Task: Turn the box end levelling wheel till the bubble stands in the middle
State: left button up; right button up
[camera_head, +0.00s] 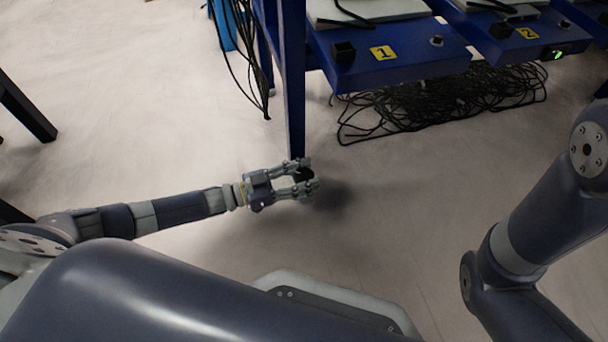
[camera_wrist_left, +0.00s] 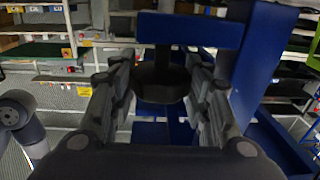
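A dark round wheel (camera_wrist_left: 160,82) shows under a blue beam in the left wrist view, between the fingers of my left gripper (camera_wrist_left: 161,88). In the head view, my left gripper (camera_head: 308,174) points right at the foot of a blue post, and the dark wheel (camera_head: 303,174) is partly hidden between its fingers. The fingers lie close along both sides of the wheel; I cannot tell whether they press on it. A small black piece with a green spot (camera_head: 558,55) sits on a blue edge at the top right; no bubble can be read there. My right gripper is out of view.
The blue post (camera_head: 293,80) rises behind my left gripper. Blue shelves with yellow labels 1 (camera_head: 383,53) and 2 (camera_head: 527,33) stand at the back. Black cables (camera_head: 440,100) lie heaped below them. The pale floor in front is clear.

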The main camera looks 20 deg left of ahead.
pick_arm(q)
jog(key=shift+s+r+n+t+y+p, duration=0.1)
jog(key=shift+r+n+t+y+p, duration=0.1)
jog(key=shift+n+t+y+p, duration=1.9)
jog(key=n+y+p, duration=0.1)
jog(key=p, duration=0.1)
jog(key=t+y+p, duration=0.1)
jog(key=y+p, duration=0.1)
jog(key=shift+f+n+t, duration=0.2)
jog(key=shift+n+t, duration=0.1)
jog(key=shift+n, duration=0.1)
jog(key=shift+y, duration=0.3)
jog(key=o, duration=0.8)
jog(key=v, duration=1.2)
jog(key=shift+f, duration=0.2)
